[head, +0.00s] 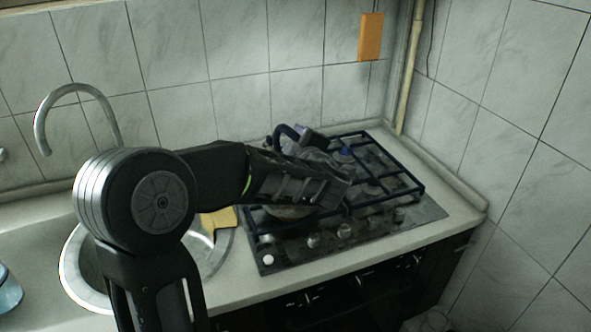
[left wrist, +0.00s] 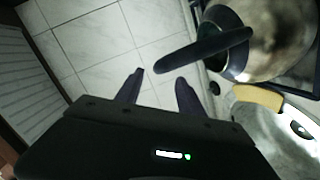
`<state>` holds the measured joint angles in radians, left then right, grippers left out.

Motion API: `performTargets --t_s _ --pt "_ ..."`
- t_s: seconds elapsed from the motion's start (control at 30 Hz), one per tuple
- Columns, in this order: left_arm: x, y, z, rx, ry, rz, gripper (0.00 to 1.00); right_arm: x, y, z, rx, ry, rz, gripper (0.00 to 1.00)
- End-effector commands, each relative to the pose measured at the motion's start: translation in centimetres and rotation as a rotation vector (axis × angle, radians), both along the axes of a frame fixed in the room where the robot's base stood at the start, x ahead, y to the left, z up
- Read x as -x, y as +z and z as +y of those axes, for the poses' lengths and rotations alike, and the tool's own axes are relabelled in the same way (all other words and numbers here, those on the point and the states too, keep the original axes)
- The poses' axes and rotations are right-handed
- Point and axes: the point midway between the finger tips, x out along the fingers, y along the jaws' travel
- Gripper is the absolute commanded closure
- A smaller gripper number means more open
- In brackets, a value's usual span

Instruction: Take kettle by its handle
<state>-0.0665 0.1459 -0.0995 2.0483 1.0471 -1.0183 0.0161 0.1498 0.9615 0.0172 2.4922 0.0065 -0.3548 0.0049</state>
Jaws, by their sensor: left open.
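The metal kettle (head: 318,156) stands on the stove, partly hidden behind my left arm. My right gripper is in neither view.
The black stove (head: 425,211) has dark grates (head: 408,172) around the kettle. A sink (head: 72,272) with a curved tap (head: 77,88) lies to the left. A yellow cloth or sponge (head: 226,217) lies at the sink's right edge. Tiled walls close off the back and right.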

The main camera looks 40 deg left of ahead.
Motion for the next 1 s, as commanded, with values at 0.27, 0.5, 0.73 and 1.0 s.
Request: performTargets --t_s 0.27,0.5,0.73,1.0 --pt "-0.3 -0.1 0.4 -0.001 0.001 0.002 0.55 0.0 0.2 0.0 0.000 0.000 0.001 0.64" --pt "-1.7 -0.5 1.9 -0.001 0.001 0.000 0.55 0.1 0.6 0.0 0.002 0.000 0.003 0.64" --pt "-1.7 -0.6 1.9 0.000 0.000 0.000 0.55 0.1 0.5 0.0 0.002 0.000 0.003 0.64" --pt "-3.2 -0.9 3.5 -0.001 0.002 0.004 0.55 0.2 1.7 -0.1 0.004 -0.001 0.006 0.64"
